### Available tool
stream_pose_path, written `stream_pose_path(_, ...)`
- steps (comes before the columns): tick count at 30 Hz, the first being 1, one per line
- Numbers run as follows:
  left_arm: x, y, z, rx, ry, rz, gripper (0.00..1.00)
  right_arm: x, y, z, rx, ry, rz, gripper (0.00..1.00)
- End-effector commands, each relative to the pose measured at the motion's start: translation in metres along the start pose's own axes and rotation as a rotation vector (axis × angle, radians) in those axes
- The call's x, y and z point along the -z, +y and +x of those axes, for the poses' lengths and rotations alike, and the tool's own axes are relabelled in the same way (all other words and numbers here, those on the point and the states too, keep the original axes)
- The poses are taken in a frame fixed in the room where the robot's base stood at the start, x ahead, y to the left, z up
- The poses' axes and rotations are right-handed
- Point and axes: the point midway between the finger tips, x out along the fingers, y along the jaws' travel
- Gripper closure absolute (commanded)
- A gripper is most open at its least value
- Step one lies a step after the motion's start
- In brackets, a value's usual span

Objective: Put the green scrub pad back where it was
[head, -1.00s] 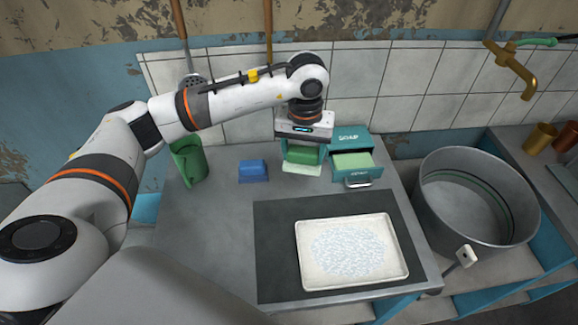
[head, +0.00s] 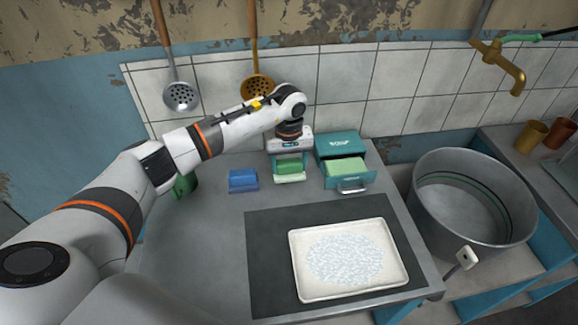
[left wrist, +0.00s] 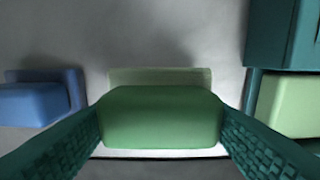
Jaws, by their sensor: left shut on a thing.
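The green scrub pad (head: 289,166) is a dark green block at the back of the counter. My left gripper (head: 289,150) points down and is shut on it. In the left wrist view the pad (left wrist: 160,118) sits between the two teal fingers. A pale green base (left wrist: 160,76) shows behind and beneath the pad, and its front edge shows under it in the head view (head: 290,179). I cannot tell whether pad and base touch. My right gripper is not in view.
A blue block (head: 243,180) stands left of the pad. A teal soap box (head: 340,143) with its drawer open, a pale green block (head: 345,166) inside, stands close on the right. A white tray (head: 294,262) lies in front, a metal tub (head: 472,200) further right.

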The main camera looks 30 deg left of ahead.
Motion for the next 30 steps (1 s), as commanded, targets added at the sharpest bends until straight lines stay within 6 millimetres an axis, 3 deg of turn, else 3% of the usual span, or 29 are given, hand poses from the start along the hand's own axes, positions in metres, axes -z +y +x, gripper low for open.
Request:
stream_pose_path(4, 0.001, 0.0, 0.017, 0.0, 0.002, 0.0, 0.55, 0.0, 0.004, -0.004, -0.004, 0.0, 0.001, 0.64)
stream_pose_path(14, 0.0, 0.0, 0.021, 0.001, -0.001, 0.0, 0.55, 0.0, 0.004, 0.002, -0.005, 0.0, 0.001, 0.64)
stream_pose_path(15, 0.0, 0.0, 0.021, 0.001, -0.001, 0.0, 0.35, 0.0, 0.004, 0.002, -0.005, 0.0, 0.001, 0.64)
stream_pose_path(19, 0.0, 0.0, 0.02, 0.001, 0.0, 0.0, 0.15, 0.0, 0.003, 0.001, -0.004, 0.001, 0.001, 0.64)
stream_pose_path(30, 0.001, 0.0, 0.014, 0.0, 0.0, 0.0, 0.15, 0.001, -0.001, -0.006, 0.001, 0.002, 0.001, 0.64)
